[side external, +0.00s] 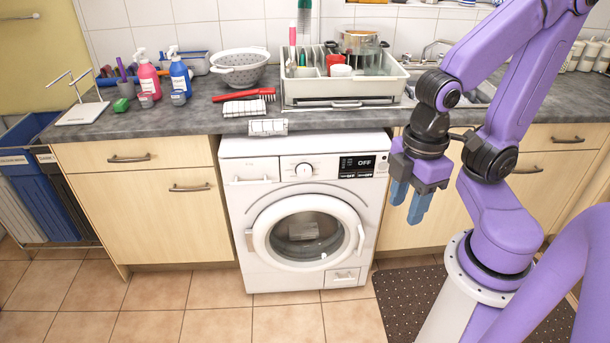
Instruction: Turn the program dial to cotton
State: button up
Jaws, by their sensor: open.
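The washing machine (237,208) stands under the counter in the middle of the side view. Its round white program dial (304,170) is on the top panel, left of a dark display (357,166) that reads OFF. The dial's markings are too small to read, so I cannot tell its setting. My gripper (408,205) has blue fingers pointing down and is open and empty. It appears to the right of the machine in the picture, apart from the dial.
The round door (354,240) of the machine looks shut, with something pale behind its glass. A dish rack (290,98), a colander (240,66) and bottles (180,72) stand on the counter.

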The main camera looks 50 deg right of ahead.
jog(key=o, duration=0.5)
jog(key=shift+o, duration=0.3)
jog(key=shift+w+f+h, duration=0.2)
jog(key=shift+w+h, duration=0.1)
jog(key=shift+w, duration=0.05)
jog(key=w+d+f+n+t+h, duration=0.1)
jog(key=w+d+f+h, duration=0.2)
jog(key=w, duration=0.4)
jog(key=w+d+f+n+h, duration=0.1)
jog(key=w+f+h, duration=0.1)
jog(key=w+h, duration=0.4)
jog(key=n+t+h, duration=0.4)
jog(key=n+t, duration=0.8)
send_near(305, 173)
jog(key=x, duration=0.8)
jog(key=shift+w+d+r, duration=0.1)
jog(key=shift+w+d, duration=0.1)
jog(key=shift+w, duration=0.05)
jog(key=c, duration=1)
